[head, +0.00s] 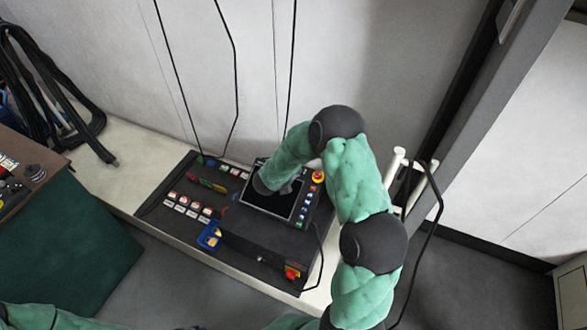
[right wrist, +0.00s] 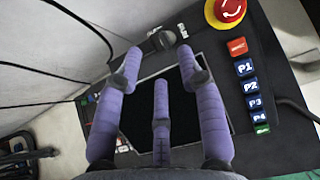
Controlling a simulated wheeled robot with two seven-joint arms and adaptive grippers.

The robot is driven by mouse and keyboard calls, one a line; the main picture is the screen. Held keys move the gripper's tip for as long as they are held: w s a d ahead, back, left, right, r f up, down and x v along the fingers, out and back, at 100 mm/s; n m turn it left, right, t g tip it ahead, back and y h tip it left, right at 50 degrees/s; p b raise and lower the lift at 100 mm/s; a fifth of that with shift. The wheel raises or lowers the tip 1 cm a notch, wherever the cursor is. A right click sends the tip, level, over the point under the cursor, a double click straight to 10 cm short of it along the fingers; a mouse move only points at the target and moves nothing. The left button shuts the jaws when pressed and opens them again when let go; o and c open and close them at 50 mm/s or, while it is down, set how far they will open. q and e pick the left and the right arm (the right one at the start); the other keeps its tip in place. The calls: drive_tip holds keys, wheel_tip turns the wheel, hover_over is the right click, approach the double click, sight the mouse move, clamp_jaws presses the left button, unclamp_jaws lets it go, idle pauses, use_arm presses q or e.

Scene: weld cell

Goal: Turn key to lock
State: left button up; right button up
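A dark control panel (head: 262,237) stands on a pale ledge against the wall. It carries a black screen (head: 268,204), also in the right wrist view (right wrist: 148,110). A dark rotary switch, perhaps the key switch (right wrist: 162,40), sits at the screen's top edge in the right wrist view; no separate key can be made out. My right gripper (right wrist: 160,58) has its purple fingers spread, with nothing held. Its fingertips point toward the switch and appear short of it. In the head view the right wrist hides most of that gripper and the switch. My left gripper is out of view.
A red emergency stop (right wrist: 230,9) and a column of labelled buttons (right wrist: 247,72) lie right of the screen. Black cables (head: 232,75) hang behind the panel. White posts (head: 397,165) stand right of my arm. A green-sided bench (head: 75,240) is at left.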

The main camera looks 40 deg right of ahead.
drive_tip(key=v, duration=0.7)
drive_tip(key=shift+r, duration=0.15)
drive_tip(key=shift+a, duration=0.1)
